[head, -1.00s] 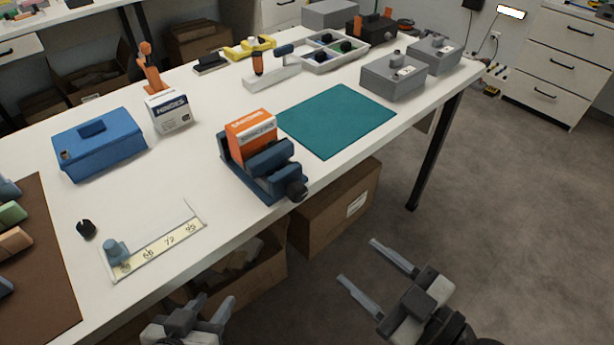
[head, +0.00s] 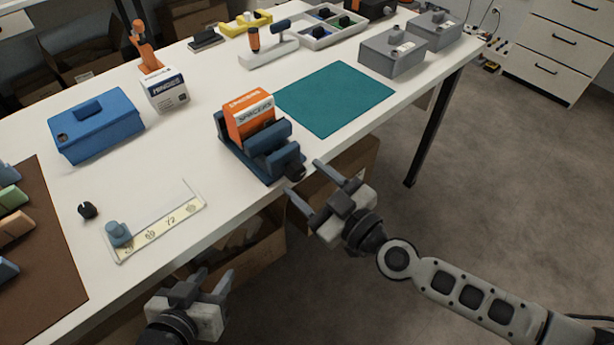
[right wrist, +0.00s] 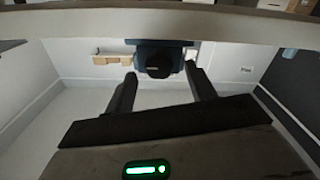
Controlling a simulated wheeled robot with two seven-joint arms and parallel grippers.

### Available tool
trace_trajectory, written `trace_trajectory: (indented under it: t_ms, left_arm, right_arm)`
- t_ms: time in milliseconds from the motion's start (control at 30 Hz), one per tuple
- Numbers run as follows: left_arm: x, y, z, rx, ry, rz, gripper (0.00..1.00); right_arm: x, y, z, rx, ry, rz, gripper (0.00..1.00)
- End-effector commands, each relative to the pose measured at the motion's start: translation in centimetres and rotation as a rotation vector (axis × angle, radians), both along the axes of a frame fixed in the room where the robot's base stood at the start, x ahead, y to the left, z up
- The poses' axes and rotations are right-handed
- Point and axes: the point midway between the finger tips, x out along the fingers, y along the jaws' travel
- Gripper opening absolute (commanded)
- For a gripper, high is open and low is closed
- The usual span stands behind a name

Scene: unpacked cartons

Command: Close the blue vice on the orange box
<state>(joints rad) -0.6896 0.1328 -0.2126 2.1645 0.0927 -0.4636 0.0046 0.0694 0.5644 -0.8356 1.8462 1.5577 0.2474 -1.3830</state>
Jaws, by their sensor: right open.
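The blue vice (head: 262,160) stands at the table's front edge, with its dark round knob (head: 294,173) facing out over the edge. The orange box (head: 240,124) stands upright between the vice jaws; any gap at the front jaw is too small to tell. My right gripper (head: 304,177) is open and empty, just off the table edge with its fingertips close to the knob. In the right wrist view the knob (right wrist: 160,65) appears between the two open fingers (right wrist: 160,75). My left gripper (head: 216,275) is open and empty, low in front of the table edge.
A green mat (head: 335,98) lies right of the vice. A blue toolbox (head: 97,125) and a hinges box (head: 166,90) stand left of it. An L-shaped ruler (head: 160,230) lies near the front edge. Cardboard cartons (head: 345,165) are under the table.

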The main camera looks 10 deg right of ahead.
Motion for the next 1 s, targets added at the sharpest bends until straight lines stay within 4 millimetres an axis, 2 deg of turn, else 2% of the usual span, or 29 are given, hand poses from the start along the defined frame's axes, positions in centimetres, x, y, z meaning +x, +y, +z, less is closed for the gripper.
trace_trajectory:
  t_ms: [133, 400, 433, 567, 600, 1000]
  left_arm:
    - [0.28, -0.01, 0.21, 0.001, -0.008, -0.001, 0.38]
    - [0.27, -0.01, 0.18, 0.002, -0.007, -0.003, 0.38]
    - [0.26, -0.01, 0.17, 0.002, -0.006, -0.003, 0.38]
    - [0.21, -0.01, 0.13, 0.003, -0.004, -0.003, 0.38]
    - [0.17, -0.01, 0.1, 0.003, -0.003, -0.003, 0.38]
    - [-0.2, 0.01, 0.07, 0.005, 0.007, -0.004, 0.38]
  right_arm:
    - [0.7, 0.54, 0.02, 0.001, -0.001, 0.0, 0.55]
    - [0.78, 0.58, 0.01, 0.0, 0.0, 0.0, 0.55]
    - [0.77, 0.57, 0.02, 0.0, 0.0, 0.0, 0.5]
    - [0.77, 0.56, 0.01, -0.001, -0.001, 0.0, 0.14]
    - [0.76, 0.55, 0.01, -0.001, -0.001, 0.0, 0.1]
    - [0.75, 0.52, 0.05, 0.051, 0.038, -0.001, 0.11]
